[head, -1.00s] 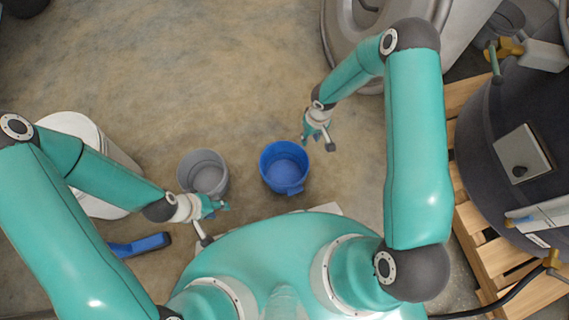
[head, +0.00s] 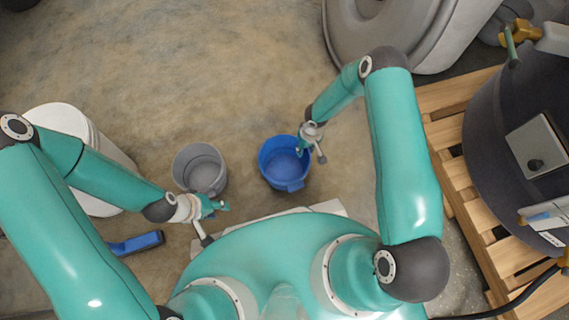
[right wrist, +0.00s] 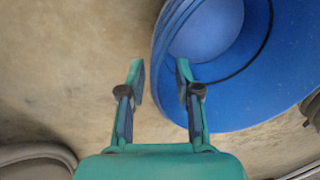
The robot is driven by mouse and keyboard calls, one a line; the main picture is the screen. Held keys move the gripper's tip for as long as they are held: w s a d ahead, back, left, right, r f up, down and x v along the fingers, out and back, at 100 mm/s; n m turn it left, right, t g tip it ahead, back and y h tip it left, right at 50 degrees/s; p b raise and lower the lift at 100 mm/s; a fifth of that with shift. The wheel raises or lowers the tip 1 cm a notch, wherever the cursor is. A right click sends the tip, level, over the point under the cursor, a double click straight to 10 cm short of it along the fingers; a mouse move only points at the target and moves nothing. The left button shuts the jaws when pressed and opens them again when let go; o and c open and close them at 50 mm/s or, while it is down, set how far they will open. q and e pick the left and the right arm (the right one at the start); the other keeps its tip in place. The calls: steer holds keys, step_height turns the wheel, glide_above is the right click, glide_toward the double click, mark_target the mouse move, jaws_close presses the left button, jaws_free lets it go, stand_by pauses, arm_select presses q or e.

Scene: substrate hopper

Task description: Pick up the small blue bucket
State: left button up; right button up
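The small blue bucket (head: 284,181) stands upright on the floor in the middle of the head view. It also fills the upper right of the right wrist view (right wrist: 215,108). My right gripper (head: 311,155) is open at the bucket's upper-right rim. In the right wrist view my right gripper (right wrist: 160,80) has one finger outside the bucket and the other over its opening, with the rim between them. I cannot tell how deep the fingers reach. My left gripper (head: 213,223) is open and empty, below the grey bucket.
A grey bucket (head: 201,190) stands just left of the blue one. A white container (head: 103,163) stands further left, partly behind my left arm. A blue-handled tool (head: 137,243) lies on the floor. A wooden pallet (head: 462,180) with a dark tank is at right.

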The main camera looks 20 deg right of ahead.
step_height(320, 180, down, 3)
steer(key=shift+a+r+b, duration=0.1)
steer(key=shift+a+b, duration=0.05)
steer(key=shift+b, duration=0.15)
steer(key=shift+r, duration=0.1)
jaws_close()
steer(key=shift+r, duration=0.1)
